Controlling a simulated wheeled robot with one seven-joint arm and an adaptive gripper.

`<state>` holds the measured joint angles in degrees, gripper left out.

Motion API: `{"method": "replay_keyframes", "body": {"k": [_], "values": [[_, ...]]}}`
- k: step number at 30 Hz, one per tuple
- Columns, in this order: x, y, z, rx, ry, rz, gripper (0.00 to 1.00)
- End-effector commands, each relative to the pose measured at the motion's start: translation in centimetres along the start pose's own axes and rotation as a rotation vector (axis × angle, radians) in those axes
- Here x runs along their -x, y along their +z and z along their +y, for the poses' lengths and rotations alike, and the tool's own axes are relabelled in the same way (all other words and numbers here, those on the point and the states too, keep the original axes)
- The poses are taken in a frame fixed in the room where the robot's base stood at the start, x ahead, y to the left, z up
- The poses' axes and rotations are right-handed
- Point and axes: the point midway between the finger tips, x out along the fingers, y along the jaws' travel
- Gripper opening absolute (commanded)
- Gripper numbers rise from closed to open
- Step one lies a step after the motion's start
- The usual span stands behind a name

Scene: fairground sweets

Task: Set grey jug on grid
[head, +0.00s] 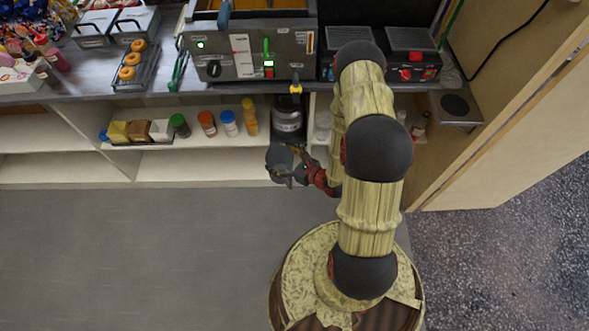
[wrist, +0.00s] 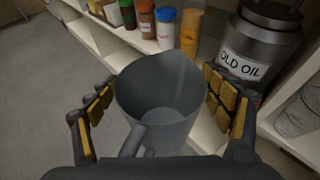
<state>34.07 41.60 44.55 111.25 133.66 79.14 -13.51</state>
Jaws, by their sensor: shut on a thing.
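The grey jug (wrist: 158,85) is held between the yellow-padded fingers of my gripper (wrist: 163,100) in the wrist view. I look down into its open, empty-looking top, and its handle points toward my palm. In the head view the jug (head: 279,157) is in front of the lower shelf, at the end of my gripper (head: 297,164). Two dark, flat, grid-like tops stand on the counter at the back: one (head: 408,39) on the black unit with a red knob, the other (head: 352,36) partly behind my arm.
A metal canister labelled old oil (wrist: 262,45) stands on the shelf beside the jug. Several capped bottles (head: 207,124) stand to its left. A large grey machine (head: 247,55) occupies the counter above. A wooden panel (head: 520,120) bounds the right; the floor at left is clear.

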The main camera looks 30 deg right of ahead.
Motion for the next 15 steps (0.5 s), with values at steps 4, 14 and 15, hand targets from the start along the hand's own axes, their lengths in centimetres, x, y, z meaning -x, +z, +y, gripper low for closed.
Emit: {"method": "replay_keyframes", "body": {"k": [4,14,15], "values": [[-0.8,5.3,1.6,0.027,0.047,-0.006,0.36],[-2.1,13.8,4.3,0.059,0.131,-0.004,0.36],[-2.2,14.5,4.6,0.061,0.138,-0.003,0.36]]}}
